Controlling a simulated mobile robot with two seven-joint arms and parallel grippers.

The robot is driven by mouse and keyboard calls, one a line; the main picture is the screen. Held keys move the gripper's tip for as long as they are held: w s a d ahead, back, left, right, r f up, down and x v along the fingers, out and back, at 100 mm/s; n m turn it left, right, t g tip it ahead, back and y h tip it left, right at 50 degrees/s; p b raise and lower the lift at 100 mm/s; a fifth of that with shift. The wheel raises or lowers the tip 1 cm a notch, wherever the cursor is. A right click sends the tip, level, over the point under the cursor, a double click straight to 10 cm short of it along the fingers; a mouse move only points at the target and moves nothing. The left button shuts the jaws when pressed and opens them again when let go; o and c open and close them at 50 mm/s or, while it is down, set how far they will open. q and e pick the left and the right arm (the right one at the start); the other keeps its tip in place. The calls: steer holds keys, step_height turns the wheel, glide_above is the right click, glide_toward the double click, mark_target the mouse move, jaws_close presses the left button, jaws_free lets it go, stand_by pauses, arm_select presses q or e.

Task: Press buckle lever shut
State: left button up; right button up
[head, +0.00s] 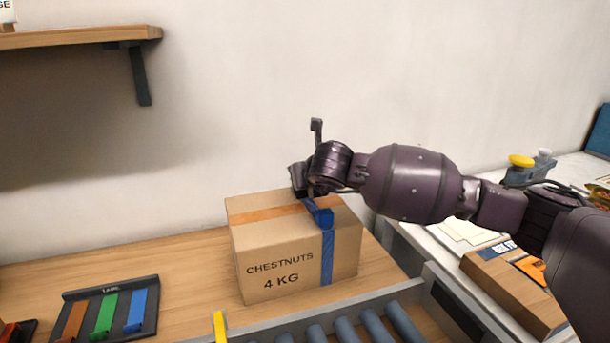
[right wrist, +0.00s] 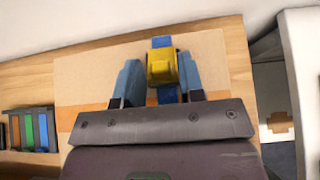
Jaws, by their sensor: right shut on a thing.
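A cardboard box marked CHESTNUTS 4 KG (head: 285,265) stands on the wooden bench. A blue strap (head: 327,258) runs over its top and down its front. In the right wrist view, a yellow buckle (right wrist: 162,68) sits on the blue strap (right wrist: 161,42) on the box top (right wrist: 90,90). My right gripper (head: 313,203) is above the box top, reaching in from the right. In the head view the gripper hides the buckle. The lever's angle is hard to tell. My left gripper is not in view.
A dark rack with brown, green and blue strips (head: 110,312) lies left of the box. Rollers in a grey frame (head: 375,325) run along the front. A wooden shelf (head: 80,38) hangs on the wall at upper left. A second cardboard box (head: 505,285) is at right.

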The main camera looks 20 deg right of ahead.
steer(key=shift+f, duration=0.1)
stand_by(0.3)
steer(key=o, duration=0.7)
steer(key=shift+c, duration=0.2)
steer(key=shift+s, duration=0.2)
steer(key=p+v, duration=0.2)
steer(key=v, duration=0.7)
steer(key=shift+s, duration=0.1)
steer(key=shift+s+r, duration=0.35)
steer(key=shift+s, duration=0.25)
